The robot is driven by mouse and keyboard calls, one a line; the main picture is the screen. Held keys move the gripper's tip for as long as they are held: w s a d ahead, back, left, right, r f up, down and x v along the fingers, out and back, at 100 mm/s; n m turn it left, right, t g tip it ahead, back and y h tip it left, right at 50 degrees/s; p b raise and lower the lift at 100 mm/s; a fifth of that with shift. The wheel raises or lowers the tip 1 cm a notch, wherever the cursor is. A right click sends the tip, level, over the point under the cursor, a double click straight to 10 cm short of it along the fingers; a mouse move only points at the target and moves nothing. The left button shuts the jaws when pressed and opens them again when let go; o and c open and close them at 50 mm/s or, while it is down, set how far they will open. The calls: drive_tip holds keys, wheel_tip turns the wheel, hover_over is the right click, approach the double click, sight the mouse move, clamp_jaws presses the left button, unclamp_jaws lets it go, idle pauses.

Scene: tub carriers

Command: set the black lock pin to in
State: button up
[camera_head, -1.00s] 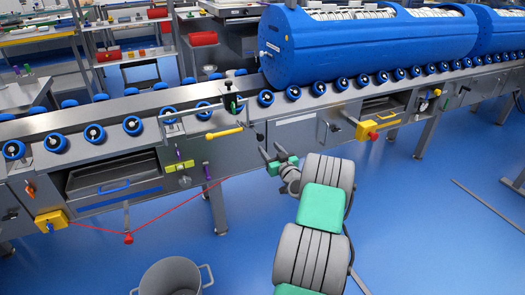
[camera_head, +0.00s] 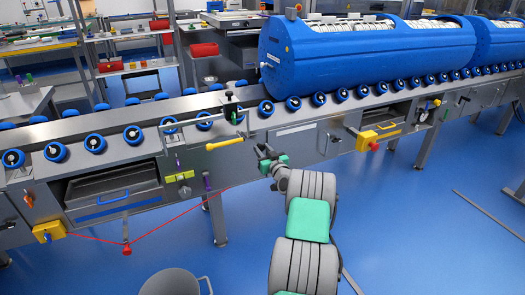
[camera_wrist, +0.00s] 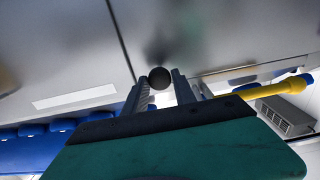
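The black lock pin shows in the wrist view as a round black knob (camera_wrist: 159,77) in front of a grey steel panel. It sits between the tips of my gripper's two fingers (camera_wrist: 160,88). The fingers stand apart on either side of it, and I cannot tell whether they touch it. In the head view my gripper (camera_head: 264,152) is at the front face of the conveyor, right of the yellow handle. The knob cannot be made out there, and whether the pin is in or out is not clear.
The yellow handle (camera_head: 225,143) sticks out left of my gripper and also shows in the wrist view (camera_wrist: 270,91). A large blue tub (camera_head: 350,55) lies on the blue rollers above. A yellow box with a red button (camera_head: 372,140) is to the right. A grey pot (camera_head: 174,283) stands on the floor.

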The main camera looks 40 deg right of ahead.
clamp_jaws()
